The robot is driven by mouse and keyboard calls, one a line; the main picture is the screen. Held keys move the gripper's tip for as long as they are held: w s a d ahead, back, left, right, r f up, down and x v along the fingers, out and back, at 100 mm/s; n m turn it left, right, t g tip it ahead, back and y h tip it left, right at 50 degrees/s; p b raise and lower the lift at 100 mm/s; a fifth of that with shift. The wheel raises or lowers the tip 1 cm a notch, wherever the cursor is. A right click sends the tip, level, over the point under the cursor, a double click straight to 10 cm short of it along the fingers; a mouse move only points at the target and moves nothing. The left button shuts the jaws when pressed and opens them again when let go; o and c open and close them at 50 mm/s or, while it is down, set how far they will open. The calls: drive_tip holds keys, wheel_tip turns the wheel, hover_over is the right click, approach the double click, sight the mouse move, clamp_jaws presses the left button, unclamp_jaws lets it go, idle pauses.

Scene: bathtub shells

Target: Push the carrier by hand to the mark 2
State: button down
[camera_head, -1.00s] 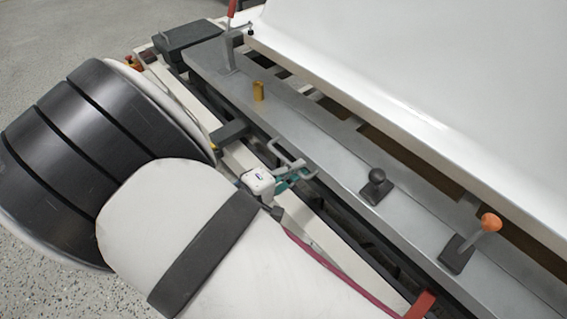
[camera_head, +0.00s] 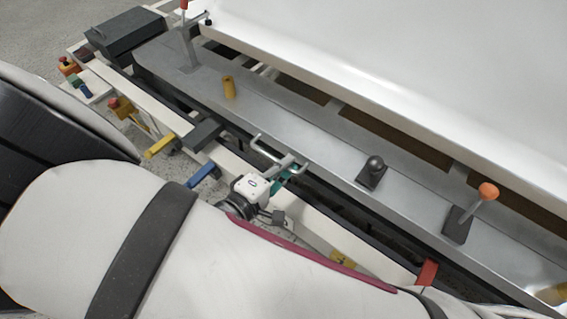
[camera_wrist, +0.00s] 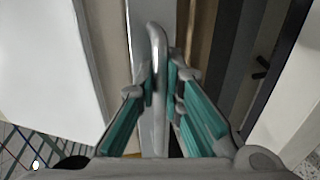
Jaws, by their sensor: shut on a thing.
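The carrier (camera_head: 325,165) is a long grey metal deck bearing the big white tub shell (camera_head: 430,60). A light metal bar handle (camera_head: 278,155) stands at its near edge. My gripper (camera_head: 290,168) is shut on this handle; in the wrist view, its green-padded fingers (camera_wrist: 160,78) lie on both sides of the grey bar (camera_wrist: 158,40). Along the cream rail (camera_head: 232,160) are a yellow tab (camera_head: 160,145), a blue tab (camera_head: 203,175), a yellow piece (camera_head: 342,259) and a red tab (camera_head: 427,273). I cannot read any number, so I cannot tell which is mark 2.
The deck carries a gold peg (camera_head: 229,87), a black knob (camera_head: 372,173), an orange-knobbed lever (camera_head: 487,192) and a red-handled lever (camera_head: 185,35). A dark box (camera_head: 125,33) stands at the far left end. Red-buttoned boxes (camera_head: 121,107) stand beside the rail. Floor is clear at upper left.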

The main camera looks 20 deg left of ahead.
drive_tip(key=c, duration=1.7)
unclamp_jaws()
drive_tip(key=shift+w+d, duration=0.1)
drive_tip(key=shift+r, duration=0.5)
drive_tip(key=o, duration=1.2)
wheel_tip(320, 180, up, 7)
drive_tip(key=shift+w+f, duration=0.1)
drive_tip(key=shift+w, duration=0.05)
drive_tip(key=shift+s+r, duration=0.2)
drive_tip(key=shift+r, duration=0.5)
drive_tip(key=c, duration=0.5)
drive_tip(key=shift+r, duration=0.2)
drive_tip(key=c, duration=0.7)
drive_tip(key=shift+r, duration=0.3)
